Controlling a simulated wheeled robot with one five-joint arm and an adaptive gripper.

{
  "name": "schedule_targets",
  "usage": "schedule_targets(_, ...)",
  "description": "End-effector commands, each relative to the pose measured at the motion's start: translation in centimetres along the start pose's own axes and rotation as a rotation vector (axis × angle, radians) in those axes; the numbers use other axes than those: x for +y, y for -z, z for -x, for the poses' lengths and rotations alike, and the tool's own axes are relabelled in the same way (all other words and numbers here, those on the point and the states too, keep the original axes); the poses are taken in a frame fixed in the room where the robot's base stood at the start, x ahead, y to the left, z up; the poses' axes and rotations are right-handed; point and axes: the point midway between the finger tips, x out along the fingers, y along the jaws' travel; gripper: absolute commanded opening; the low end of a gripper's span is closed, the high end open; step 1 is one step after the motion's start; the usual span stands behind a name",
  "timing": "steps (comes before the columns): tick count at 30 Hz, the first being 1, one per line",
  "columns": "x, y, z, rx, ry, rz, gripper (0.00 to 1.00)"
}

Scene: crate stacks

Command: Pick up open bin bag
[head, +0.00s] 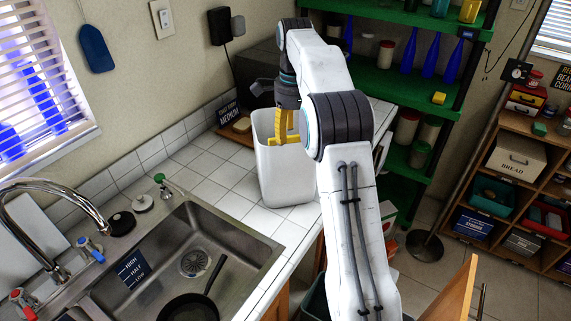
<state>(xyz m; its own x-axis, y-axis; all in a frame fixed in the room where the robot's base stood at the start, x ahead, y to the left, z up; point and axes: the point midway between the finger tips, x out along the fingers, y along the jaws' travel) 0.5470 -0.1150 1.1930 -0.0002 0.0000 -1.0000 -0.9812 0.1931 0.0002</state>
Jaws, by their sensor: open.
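A tall white open-topped container (285,178) stands upright on the tiled counter, right of the sink. It may be the open bin bag; I cannot tell whether it is a bag or a rigid bin, and no other bag is clear to see. My gripper (283,140), with yellow fingers, points down at the container's mouth. It is open and seems to hold nothing. I cannot tell whether the fingers touch the rim or reach inside. My white arm hides the container's right edge and part of the space behind it.
The steel sink (245,248) holds a black pan (190,305). Green shelves (385,85) with bottles stand behind my arm. Bare counter tiles (205,175) lie left of the container.

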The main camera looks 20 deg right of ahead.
Motion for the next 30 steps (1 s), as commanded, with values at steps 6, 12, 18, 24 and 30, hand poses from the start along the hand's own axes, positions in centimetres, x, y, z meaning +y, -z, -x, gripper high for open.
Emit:
schedule_targets(6, 0.0, 0.0, -1.9, 0.0, 0.0, 0.0, 0.51)
schedule_targets(12, 0.1, 0.0, -2.2, 0.0, 0.0, 0.0, 0.51)
schedule_targets(18, 0.0, 0.0, -2.1, 0.0, 0.0, 0.0, 0.49)
schedule_targets(24, 0.0, 0.0, -2.1, 0.0, 0.0, 0.0, 0.31)
schedule_targets(30, 0.0, 0.0, -2.1, 0.0, 0.0, 0.0, 0.14)
